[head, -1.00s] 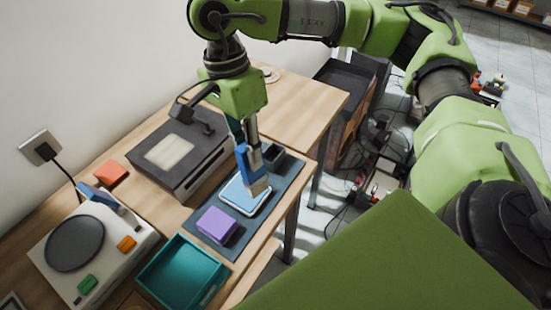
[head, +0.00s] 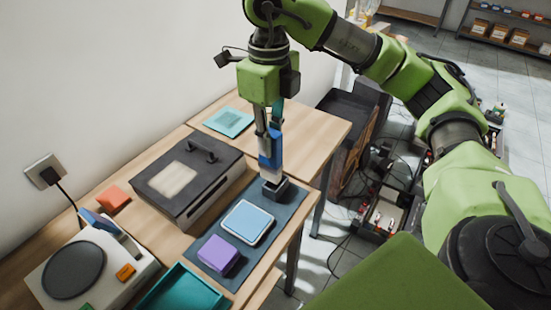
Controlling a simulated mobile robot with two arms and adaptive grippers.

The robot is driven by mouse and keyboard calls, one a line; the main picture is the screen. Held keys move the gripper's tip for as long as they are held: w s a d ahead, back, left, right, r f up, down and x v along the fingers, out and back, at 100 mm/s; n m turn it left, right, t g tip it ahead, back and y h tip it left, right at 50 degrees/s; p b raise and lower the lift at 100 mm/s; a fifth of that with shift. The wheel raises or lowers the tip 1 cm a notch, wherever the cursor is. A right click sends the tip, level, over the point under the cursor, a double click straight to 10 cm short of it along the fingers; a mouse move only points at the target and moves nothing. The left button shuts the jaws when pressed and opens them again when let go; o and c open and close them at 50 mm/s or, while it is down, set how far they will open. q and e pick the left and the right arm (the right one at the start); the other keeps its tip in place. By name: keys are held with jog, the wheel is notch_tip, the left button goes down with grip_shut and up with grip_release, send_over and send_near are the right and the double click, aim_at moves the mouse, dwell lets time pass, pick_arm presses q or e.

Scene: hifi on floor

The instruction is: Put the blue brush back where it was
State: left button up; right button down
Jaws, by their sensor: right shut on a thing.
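My right gripper (head: 270,135) points down over the far end of a dark mat (head: 249,263). It is shut on the blue brush (head: 270,158), which hangs upright with its pale grey lower end downward. That end is at a small black holder (head: 276,190) on the mat; I cannot tell whether it is inside the opening or just above it. A light blue pad with a white rim (head: 246,222) and a purple block (head: 218,254) lie nearer on the mat. My left gripper is not in view.
A dark box with a handle (head: 187,182) stands left of the mat. A teal tray (head: 180,292) and a white device with a round dark plate (head: 75,268) are nearer. A teal square (head: 228,122) lies on the table (head: 296,128) behind, which has free room.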

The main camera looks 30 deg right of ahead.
jog(key=w+d+f+p, duration=0.3)
jog(key=w+d+f, duration=0.3)
jog(key=f, duration=0.5)
jog(key=shift+w+d+f+p, duration=0.15)
jog(key=shift+w+d+p, duration=0.15)
jog(key=shift+w, duration=0.55)
jog(key=shift+f+b, duration=0.55)
jog(key=shift+f, duration=0.1)
jog(key=c, duration=1.9)
grip_release()
jog(key=shift+r, duration=0.15)
